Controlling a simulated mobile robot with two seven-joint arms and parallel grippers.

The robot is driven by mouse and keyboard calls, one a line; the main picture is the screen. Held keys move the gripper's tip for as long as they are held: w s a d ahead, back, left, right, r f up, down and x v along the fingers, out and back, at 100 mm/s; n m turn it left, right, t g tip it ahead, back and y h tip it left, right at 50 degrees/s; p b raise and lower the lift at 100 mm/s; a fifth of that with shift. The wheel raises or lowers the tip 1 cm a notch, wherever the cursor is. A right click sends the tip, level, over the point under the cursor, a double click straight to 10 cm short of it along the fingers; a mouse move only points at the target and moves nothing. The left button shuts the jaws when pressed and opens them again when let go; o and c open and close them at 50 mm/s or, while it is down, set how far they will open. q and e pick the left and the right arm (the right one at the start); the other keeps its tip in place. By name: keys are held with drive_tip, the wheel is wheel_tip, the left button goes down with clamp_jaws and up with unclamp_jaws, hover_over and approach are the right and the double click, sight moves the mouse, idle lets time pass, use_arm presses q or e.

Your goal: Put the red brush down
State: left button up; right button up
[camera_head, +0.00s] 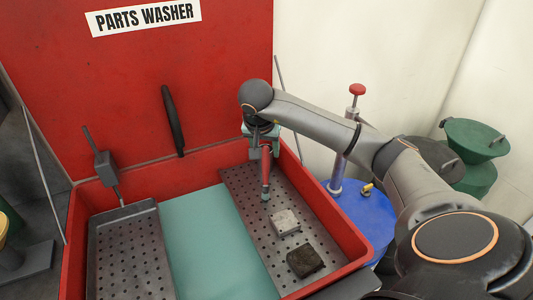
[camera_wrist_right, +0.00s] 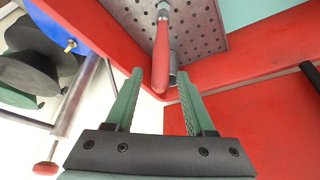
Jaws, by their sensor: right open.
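The red brush (camera_head: 265,172) is at the far end of the right perforated metal tray (camera_head: 239,182), below my right gripper (camera_head: 262,143). Its grey tip points toward the front of the tray. In the right wrist view the brush's red handle (camera_wrist_right: 161,48) runs from the perforated plate toward the gap between the fingertips of my right gripper (camera_wrist_right: 160,74). The two green fingers are open, one on each side of the handle's line, and do not visibly close on it. I cannot tell whether the brush lies flat or leans. My left gripper is out of view.
A light grey block (camera_head: 285,222) and a dark block (camera_head: 305,261) lie nearer on the same tray. The red washer wall (camera_head: 325,205) borders it. A small grey cylinder (camera_wrist_right: 173,68) stands beside the handle. A blue drum (camera_head: 362,218) is to the right.

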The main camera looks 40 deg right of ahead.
drive_tip(key=v, duration=0.9)
drive_tip(key=shift+p, duration=0.4)
drive_tip(key=shift+s, duration=0.1)
